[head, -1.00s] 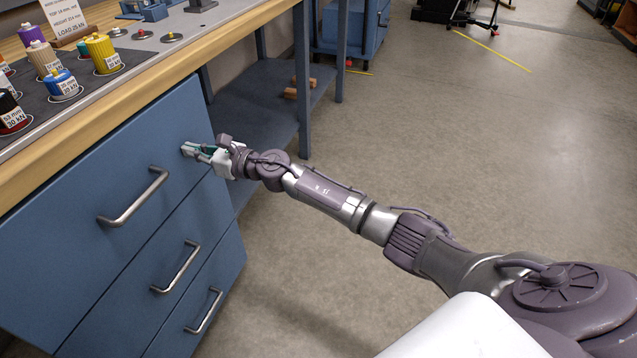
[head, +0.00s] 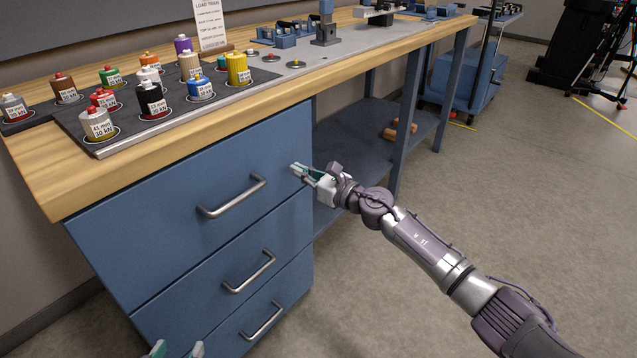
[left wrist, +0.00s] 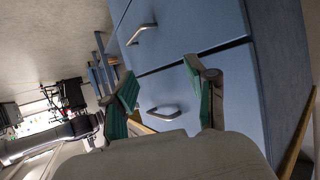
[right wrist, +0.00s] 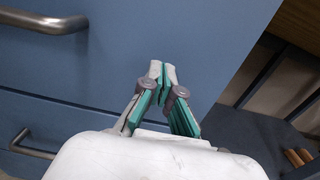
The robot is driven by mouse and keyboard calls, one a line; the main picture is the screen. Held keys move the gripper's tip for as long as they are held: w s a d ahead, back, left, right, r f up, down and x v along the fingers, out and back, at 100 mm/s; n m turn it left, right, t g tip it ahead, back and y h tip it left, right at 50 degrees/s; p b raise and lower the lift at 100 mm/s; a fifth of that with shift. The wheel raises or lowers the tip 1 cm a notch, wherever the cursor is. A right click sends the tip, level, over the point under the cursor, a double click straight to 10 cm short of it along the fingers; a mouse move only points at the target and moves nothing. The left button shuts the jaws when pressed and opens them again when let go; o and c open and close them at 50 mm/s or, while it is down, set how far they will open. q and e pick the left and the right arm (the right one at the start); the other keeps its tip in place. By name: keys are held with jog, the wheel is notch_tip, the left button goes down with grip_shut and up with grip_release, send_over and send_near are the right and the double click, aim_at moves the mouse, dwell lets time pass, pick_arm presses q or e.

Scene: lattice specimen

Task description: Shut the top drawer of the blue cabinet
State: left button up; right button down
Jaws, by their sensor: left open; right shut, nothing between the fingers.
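The blue cabinet (head: 290,285) stands under the workbench, with drawers stacked one above another. Its top drawer (head: 150,225) has a grey bar handle (head: 232,196). Its front looks level with the drawers below, and I see no open gap. My right gripper (head: 298,172) is shut and empty at the right end of the top drawer front. In the right wrist view its fingertips (right wrist: 162,72) are against or very near the blue front; contact is unclear. My left gripper (head: 176,350) is open at the bottom edge, low before the cabinet. Drawer handles (left wrist: 162,112) show beyond its fingers (left wrist: 160,75).
The wooden benchtop (head: 150,170) above carries several labelled coloured cylinders, a sign (head: 210,22) and a metal fixture (head: 326,30). A lower shelf (head: 350,150) with brown blocks (head: 400,130) lies right of the cabinet. The floor (head: 560,200) at the right is clear.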

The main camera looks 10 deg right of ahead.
pick_arm(q)
jog(key=s+f+g, duration=0.1)
jog(key=s+f, duration=0.1)
jog(key=s+a+f+g+y+p, duration=0.1)
jog(key=s+g, duration=0.1)
jog(key=shift+a+f, duration=0.15)
jog(key=shift+f, duration=0.2)
pick_arm(e)
jog(key=v, duration=1.1)
